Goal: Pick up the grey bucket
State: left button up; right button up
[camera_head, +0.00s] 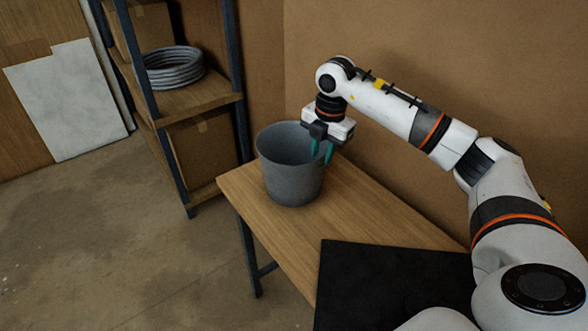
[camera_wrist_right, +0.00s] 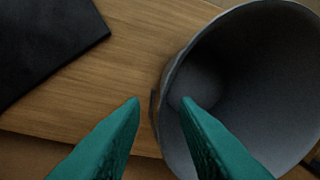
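The grey bucket (camera_head: 290,172) stands upright and empty at the far left end of a wooden table (camera_head: 385,213). My right gripper (camera_head: 322,152) points down at the bucket's right rim, with its green fingers apart. In the right wrist view, the bucket (camera_wrist_right: 175,85) fills the right side, and its near rim runs between the two fingertips (camera_wrist_right: 160,102). One finger shows over the bucket's opening and the other over the table outside it. I cannot tell whether either finger touches the wall. My left gripper is not in view.
A black mat (camera_head: 385,280) lies on the near part of the table. A shelf rack (camera_head: 190,98) with a coil of grey hose (camera_head: 172,70) and cardboard boxes stands left of the table. A wall is close behind. The floor at left is clear.

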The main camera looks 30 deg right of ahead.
aim_at(320, 168)
jog(key=shift+w+d+f+p, duration=0.15)
jog(key=shift+f+p, duration=0.05)
jog(key=shift+f, duration=0.35)
jog(key=shift+w+d+f+p, duration=0.15)
jog(key=shift+f, duration=0.4)
jog(key=f, duration=0.3)
jog(key=shift+w+d+f+p, duration=0.2)
jog(key=shift+w+p, duration=0.15)
jog(key=shift+f, duration=0.2)
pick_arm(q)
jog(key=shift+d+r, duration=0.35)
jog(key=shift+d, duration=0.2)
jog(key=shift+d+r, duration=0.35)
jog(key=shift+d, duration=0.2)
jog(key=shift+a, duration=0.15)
pick_arm(e)
grip_shut()
